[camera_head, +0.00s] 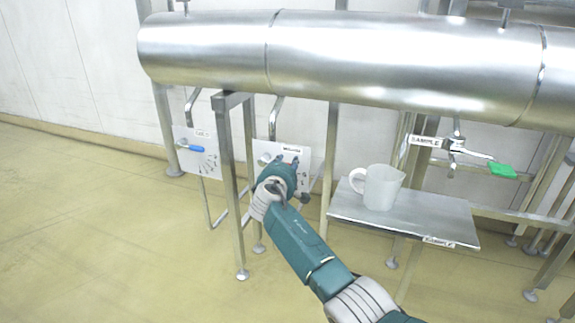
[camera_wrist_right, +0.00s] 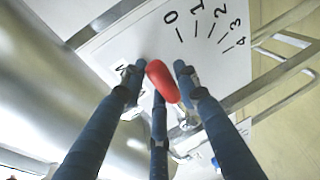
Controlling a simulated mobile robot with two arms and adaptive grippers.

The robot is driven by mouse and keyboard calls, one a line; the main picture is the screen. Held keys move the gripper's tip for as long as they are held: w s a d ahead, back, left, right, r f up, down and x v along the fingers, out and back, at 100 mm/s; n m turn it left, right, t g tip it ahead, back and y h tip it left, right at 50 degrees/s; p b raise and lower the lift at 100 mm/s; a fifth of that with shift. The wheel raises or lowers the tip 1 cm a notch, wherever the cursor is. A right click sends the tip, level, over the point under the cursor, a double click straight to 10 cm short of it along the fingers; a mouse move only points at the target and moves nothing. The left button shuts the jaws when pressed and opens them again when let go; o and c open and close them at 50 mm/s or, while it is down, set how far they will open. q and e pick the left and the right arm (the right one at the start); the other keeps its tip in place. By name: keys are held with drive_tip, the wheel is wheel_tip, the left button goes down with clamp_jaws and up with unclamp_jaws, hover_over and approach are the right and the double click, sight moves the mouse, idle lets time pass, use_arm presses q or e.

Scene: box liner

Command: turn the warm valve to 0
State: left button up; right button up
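The warm valve has a red handle (camera_wrist_right: 164,82) in front of a white dial plate (camera_wrist_right: 205,50) marked 0 to 4. In the right wrist view the handle lies below the 0. I cannot tell which mark it is set to. My right gripper (camera_head: 283,163) is in front of the warm plate (camera_head: 299,156) and hides the handle in the head view. In the wrist view the fingers of my right gripper (camera_wrist_right: 158,78) are spread around the red handle, with visible gaps at the sides. Any contact is unclear. My left gripper is not in view.
A second dial plate (camera_head: 198,152) with a blue handle (camera_head: 189,149) is to the left, past a metal post (camera_head: 229,150). A large steel pipe (camera_head: 340,55) runs above.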

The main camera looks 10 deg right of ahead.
drive_tip(key=shift+o, duration=0.8)
drive_tip(key=shift+a, duration=0.1)
drive_tip(key=shift+s+a, duration=0.1)
drive_tip(key=shift+s, duration=0.2)
drive_tip(key=v, duration=1.1)
drive_tip(key=shift+r, duration=0.2)
drive_tip(key=shift+s, duration=0.15)
